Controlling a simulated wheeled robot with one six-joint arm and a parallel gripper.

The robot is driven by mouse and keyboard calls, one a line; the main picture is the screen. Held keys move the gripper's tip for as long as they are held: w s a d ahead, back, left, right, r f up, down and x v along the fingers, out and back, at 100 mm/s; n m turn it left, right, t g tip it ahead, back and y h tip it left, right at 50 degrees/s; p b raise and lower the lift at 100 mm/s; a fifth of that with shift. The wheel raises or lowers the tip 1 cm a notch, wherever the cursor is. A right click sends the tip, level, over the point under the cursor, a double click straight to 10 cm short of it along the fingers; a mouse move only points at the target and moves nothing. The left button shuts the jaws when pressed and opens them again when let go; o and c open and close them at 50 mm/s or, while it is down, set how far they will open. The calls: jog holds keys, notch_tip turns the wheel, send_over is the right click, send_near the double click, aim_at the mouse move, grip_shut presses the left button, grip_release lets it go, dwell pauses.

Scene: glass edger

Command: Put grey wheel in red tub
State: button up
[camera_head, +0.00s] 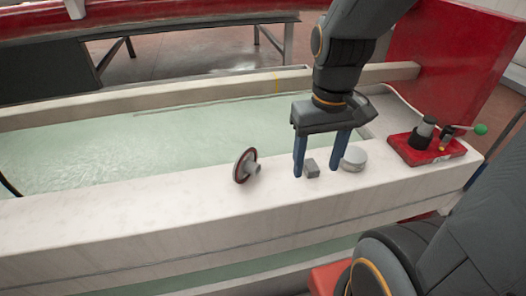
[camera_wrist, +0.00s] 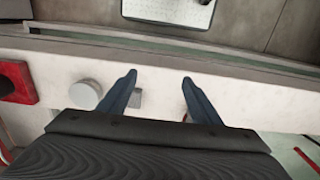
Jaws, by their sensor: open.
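A grey wheel with a dark red rim and a stubby hub (camera_head: 245,167) rests tilted on the pale ledge, left of my gripper. A plain grey round disc (camera_head: 355,157) lies flat just right of my gripper; it also shows in the wrist view (camera_wrist: 86,95). I cannot tell which one the task names. My gripper (camera_head: 318,167) is open, pointing down over the ledge, with nothing held between its fingers in the wrist view (camera_wrist: 159,78). A red surface (camera_head: 329,278) at the bottom edge is partly hidden by my arm; I cannot tell whether it is the tub.
A small grey block (camera_head: 312,169) sits by the fingers. A red plate (camera_head: 398,144) with a black knob and green-tipped lever stands on the ledge's right. A water-filled trough (camera_head: 90,160) lies behind the ledge (camera_head: 100,225). The ledge's left part is clear.

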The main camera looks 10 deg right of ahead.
jog(key=w+a+n+p, duration=0.45)
jog(key=w+n, duration=0.25)
jog(key=n, duration=0.6)
jog(key=n+p, duration=0.3)
jog(key=n, duration=1)
send_over(250, 162)
notch_tip(250, 162, down, 3)
jog(key=shift+d, duration=0.1)
jog(key=shift+f+n, duration=0.4)
jog(key=shift+n, duration=0.1)
jog(key=shift+f+p, duration=0.5)
jog(key=shift+f, duration=3.1)
grip_shut()
jog(key=shift+r, duration=0.15)
